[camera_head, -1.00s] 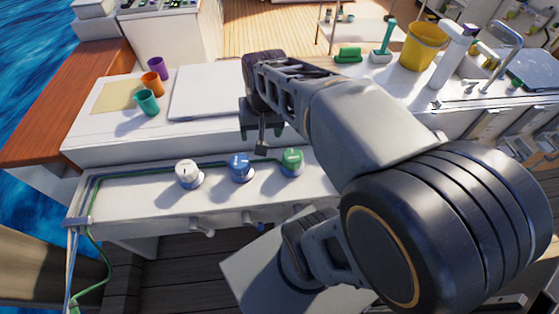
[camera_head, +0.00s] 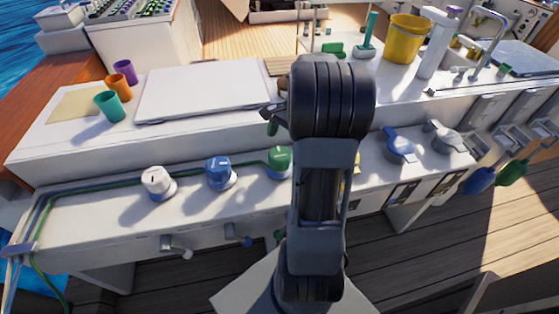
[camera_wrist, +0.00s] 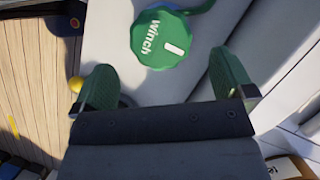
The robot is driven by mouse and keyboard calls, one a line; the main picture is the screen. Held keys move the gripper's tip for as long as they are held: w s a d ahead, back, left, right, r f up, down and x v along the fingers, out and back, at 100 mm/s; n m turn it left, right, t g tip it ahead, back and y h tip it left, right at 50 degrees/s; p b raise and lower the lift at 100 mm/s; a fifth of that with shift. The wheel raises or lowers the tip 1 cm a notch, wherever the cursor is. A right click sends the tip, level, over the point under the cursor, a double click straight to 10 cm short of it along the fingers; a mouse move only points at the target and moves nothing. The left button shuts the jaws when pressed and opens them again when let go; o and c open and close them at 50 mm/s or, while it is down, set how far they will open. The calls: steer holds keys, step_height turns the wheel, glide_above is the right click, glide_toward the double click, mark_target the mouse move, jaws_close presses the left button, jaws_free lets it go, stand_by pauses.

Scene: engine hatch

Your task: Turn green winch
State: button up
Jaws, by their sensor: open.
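The green winch (camera_head: 280,160) is a round knob on the white ledge, just left of my arm in the head view. In the wrist view the green winch (camera_wrist: 160,38) shows from above, with the word "Winch" and a white mark on its top. My gripper (camera_wrist: 168,82) is open in the wrist view, its two green fingers apart. The winch lies beyond the fingertips, roughly between their directions, and nothing is held. In the head view my arm hides most of the gripper.
A blue knob (camera_head: 219,172) and a white knob (camera_head: 157,182) stand left of the green winch on the same ledge. Blue and grey levers (camera_head: 399,145) sit to the right. Teal, orange and purple cups, a white lid (camera_head: 205,90) and a yellow bucket (camera_head: 408,38) stand on the counter behind.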

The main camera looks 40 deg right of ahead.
mark_target(281, 153)
steer(key=b+x, duration=0.1)
steer(key=x, duration=0.6)
steer(key=shift+f+b, duration=0.2)
steer(key=shift+b, duration=0.1)
steer(key=c, duration=0.9)
